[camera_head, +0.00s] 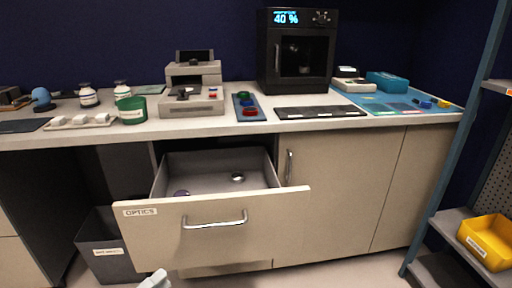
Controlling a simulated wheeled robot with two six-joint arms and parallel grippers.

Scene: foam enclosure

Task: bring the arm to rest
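The tip of my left gripper (155,280) shows at the bottom edge, a small light grey piece in front of the open drawer. The rest of it is cut off by the frame, so I cannot tell whether it is open or shut. Nothing is visible in it. It appears apart from the drawer front (215,228), which is labelled OPTICS and has a metal handle. My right gripper is not in view.
The drawer stands pulled out, with a purple disc (181,193) and a dark round piece (237,177) inside. A dark bin (100,250) stands on the floor at left. A shelf rack with a yellow bin (487,241) stands at right. The counter holds several devices.

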